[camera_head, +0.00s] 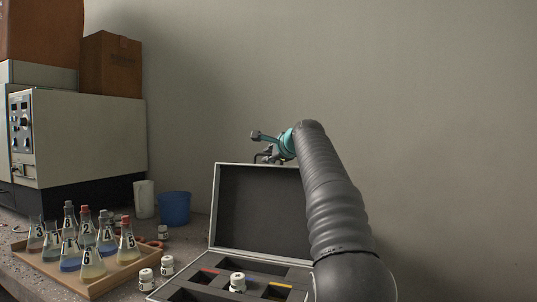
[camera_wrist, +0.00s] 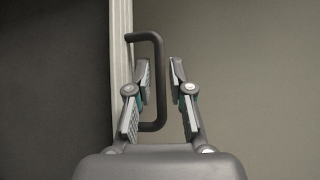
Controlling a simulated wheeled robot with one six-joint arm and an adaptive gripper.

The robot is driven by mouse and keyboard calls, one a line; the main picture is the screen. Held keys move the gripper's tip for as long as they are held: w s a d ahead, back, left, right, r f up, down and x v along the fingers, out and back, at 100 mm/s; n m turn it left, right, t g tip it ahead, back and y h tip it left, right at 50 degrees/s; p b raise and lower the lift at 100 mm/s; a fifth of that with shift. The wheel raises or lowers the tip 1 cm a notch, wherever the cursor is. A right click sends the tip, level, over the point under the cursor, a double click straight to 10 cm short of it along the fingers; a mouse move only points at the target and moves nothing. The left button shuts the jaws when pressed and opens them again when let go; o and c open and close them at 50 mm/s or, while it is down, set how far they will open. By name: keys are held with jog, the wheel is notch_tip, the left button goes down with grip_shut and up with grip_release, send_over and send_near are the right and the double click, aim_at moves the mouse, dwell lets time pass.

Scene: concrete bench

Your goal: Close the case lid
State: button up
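The case (camera_head: 228,258) stands on the bench with its dark-lined lid (camera_head: 256,208) raised, close to upright. In the wrist view, the lid's pale edge (camera_wrist: 121,60) runs down the left of centre, with a dark handle (camera_wrist: 158,85) standing out from it. My gripper (camera_head: 270,153) is at the lid's top edge in the head view. In the wrist view, its two fingers (camera_wrist: 161,68) are apart, with the handle's long bar between them. The left finger overlaps part of the handle; firm contact cannot be told. My arm hides the right part of the case.
A small white-capped bottle (camera_head: 237,282) is in the case. A tray (camera_head: 100,284) of numbered flasks, a blue cup (camera_head: 174,208) and a large instrument (camera_head: 85,135) are farther left. The wall behind is bare.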

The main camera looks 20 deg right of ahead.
jog(key=shift+w, duration=0.2)
grip_shut()
jog(key=shift+f, duration=0.1)
